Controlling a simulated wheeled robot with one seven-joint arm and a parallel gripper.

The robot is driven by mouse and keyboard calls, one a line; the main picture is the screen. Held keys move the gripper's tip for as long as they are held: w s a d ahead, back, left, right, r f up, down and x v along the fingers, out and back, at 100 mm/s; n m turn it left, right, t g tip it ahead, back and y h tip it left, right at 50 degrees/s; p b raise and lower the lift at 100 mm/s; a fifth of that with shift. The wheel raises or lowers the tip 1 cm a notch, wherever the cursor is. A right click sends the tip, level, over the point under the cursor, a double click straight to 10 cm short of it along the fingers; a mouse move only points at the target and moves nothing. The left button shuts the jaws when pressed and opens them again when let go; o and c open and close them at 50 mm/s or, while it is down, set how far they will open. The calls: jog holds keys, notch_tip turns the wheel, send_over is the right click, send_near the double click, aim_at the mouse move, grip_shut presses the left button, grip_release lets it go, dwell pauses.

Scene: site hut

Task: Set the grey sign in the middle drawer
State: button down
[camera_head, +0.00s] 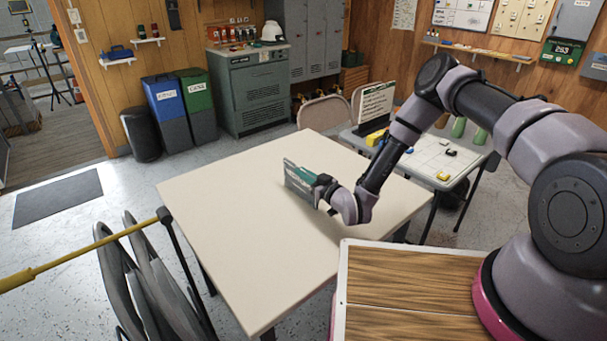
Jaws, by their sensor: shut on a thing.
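The grey sign (299,184), a thin panel with a green band along its top, is held tilted on edge over the cream table (225,215). My gripper (318,189) is shut on its right end. The fingertips are small and partly hidden by the gripper body. I cannot tell whether the sign's lower edge touches the tabletop. A grey-green cabinet (252,95) stands against the back wall, with no open drawer visible.
The cream table is otherwise bare. A folding table (413,180) with a laptop-like panel and small items stands to the right. Chairs (323,113) stand behind. Folded chairs and a yellow pole (85,255) are at the left front. Blue and green bins (170,110) stand by the wall.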

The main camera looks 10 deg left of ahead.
jog(key=c, duration=0.9)
grip_release()
jog(key=shift+f, duration=0.15)
